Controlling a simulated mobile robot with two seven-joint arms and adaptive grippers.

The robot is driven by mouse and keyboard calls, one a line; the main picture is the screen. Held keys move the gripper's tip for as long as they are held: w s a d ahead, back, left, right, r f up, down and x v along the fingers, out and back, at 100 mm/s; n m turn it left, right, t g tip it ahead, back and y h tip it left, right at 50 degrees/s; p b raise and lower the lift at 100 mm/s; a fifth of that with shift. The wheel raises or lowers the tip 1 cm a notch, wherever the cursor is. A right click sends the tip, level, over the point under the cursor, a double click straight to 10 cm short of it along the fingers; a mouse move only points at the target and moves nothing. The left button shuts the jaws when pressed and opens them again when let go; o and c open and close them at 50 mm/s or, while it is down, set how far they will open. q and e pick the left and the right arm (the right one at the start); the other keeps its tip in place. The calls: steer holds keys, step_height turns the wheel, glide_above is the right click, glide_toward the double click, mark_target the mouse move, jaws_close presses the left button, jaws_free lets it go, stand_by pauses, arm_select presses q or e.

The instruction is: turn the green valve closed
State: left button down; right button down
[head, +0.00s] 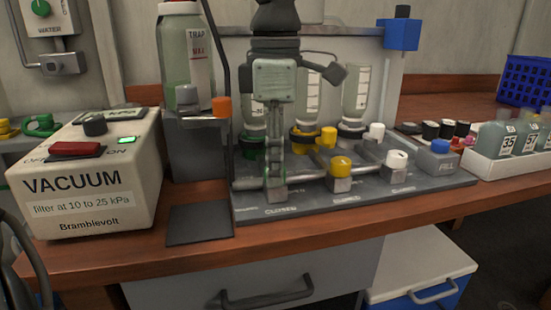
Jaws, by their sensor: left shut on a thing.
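My left gripper (275,176) comes down from the top middle and is shut at the leftmost valve of the grey manifold plate (320,207). The knob there, the green valve's place in the row, is hidden behind my fingers. Only its grey valve block (278,196) shows below them, with a "CLOSED" label on the plate in front. I cannot tell which way the knob points. To its right are the yellow valve (342,167) and the white valve (397,160). My right gripper is not in view.
A vacuum unit (95,185) with a red switch stands at the left. A trap bottle (181,60) and a thin dark hose are close to my gripper's left. Several inverted bottles stand behind. A white tray (490,172) of small bottles is at the right.

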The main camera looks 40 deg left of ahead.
arm_select(q)
steer(key=shift+m, duration=0.5)
steer(key=m, duration=0.4)
steer(key=shift+p, duration=0.4)
steer(key=shift+m, duration=0.4)
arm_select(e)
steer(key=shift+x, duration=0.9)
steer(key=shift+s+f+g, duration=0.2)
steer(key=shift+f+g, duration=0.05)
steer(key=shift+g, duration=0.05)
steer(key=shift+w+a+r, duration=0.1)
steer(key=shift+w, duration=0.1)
arm_select(q)
steer(key=c, duration=1.2)
jaws_free()
steer(key=shift+r, duration=0.15)
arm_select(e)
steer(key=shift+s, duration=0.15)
arm_select(q)
step_height(320, 180, up, 12)
steer(key=shift+f, duration=0.1)
